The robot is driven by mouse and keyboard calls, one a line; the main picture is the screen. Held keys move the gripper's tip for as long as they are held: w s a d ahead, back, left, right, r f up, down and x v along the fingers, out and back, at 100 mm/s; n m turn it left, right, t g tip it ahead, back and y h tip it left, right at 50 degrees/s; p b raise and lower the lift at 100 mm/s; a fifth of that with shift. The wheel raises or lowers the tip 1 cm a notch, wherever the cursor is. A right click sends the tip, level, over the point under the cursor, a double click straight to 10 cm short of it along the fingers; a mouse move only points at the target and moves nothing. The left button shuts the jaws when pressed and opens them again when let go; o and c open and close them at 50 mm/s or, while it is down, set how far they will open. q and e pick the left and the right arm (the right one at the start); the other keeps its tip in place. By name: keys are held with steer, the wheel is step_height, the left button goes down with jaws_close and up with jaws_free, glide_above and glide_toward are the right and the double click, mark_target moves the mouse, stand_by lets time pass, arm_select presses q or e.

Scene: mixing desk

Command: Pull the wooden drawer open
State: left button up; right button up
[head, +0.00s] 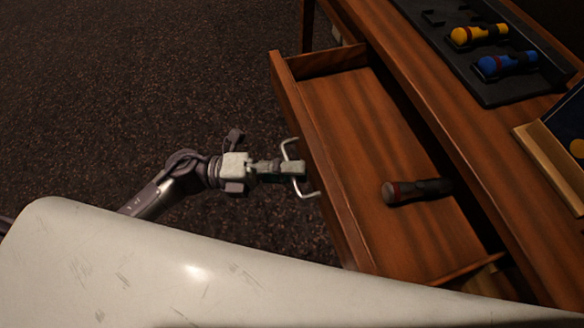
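The wooden drawer (350,118) stands pulled well out of the desk, and its inside is visible. Its pale metal bar handle (289,147) is on the front panel (310,140). My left gripper (290,168) is at the handle, with its fingers over the middle of the bar. The fingers look closed around it and hide that part of the bar. A dark grey cylindrical tool with a reddish band (418,190) lies in the drawer. My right gripper is not in view.
The wooden desk top (420,85) runs along the right. On it are a black tray (487,93) with a yellow tool (478,35) and a blue tool (506,63), and a wood-edged box (548,160). Dark carpet (130,90) on the left is clear.

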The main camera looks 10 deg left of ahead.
arm_select(q)
steer(key=v, duration=1.2)
